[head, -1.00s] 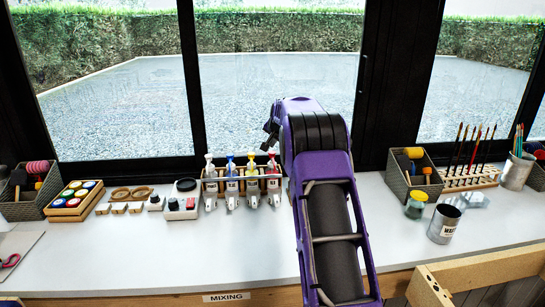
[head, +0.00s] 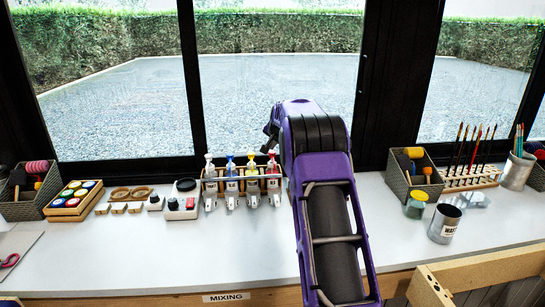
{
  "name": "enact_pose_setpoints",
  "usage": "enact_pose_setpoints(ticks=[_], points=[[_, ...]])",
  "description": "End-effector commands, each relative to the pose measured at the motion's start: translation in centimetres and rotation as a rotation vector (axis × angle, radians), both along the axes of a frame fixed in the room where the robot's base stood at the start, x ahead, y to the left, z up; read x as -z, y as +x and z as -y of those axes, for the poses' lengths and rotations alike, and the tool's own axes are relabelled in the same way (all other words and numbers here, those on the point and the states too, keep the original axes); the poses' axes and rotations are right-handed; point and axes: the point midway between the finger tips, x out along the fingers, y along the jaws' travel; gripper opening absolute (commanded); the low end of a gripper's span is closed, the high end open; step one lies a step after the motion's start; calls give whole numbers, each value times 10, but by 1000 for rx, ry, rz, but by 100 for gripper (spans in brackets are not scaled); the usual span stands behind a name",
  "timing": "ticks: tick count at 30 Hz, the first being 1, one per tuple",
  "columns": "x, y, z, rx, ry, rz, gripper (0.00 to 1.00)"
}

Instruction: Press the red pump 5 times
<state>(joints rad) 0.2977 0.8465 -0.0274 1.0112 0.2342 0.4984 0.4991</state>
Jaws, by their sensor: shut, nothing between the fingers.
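The red pump (head: 272,181) is the rightmost of several pump bottles in a wooden rack (head: 221,186) on the white counter. It has a red top, a pale label and a white spout pointing toward me. My gripper (head: 268,143) shows only as a small dark shape at the left of my purple arm's far end, just above the red pump's top. It is shut and empty. Most of it is hidden behind my arm, and I cannot tell whether it touches the pump top.
White, blue and yellow pumps (head: 252,182) stand close on the left. A small box with a red button (head: 182,204) sits farther left. At right are a metal can (head: 444,224), a jar (head: 416,204) and a brush rack (head: 468,178). The front counter is clear.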

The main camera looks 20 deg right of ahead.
Motion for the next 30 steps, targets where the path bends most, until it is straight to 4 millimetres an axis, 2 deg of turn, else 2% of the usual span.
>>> enact_pose_setpoints(ticks=[30], points=[[13, 0, 0, -1, 1, -2, 0]])
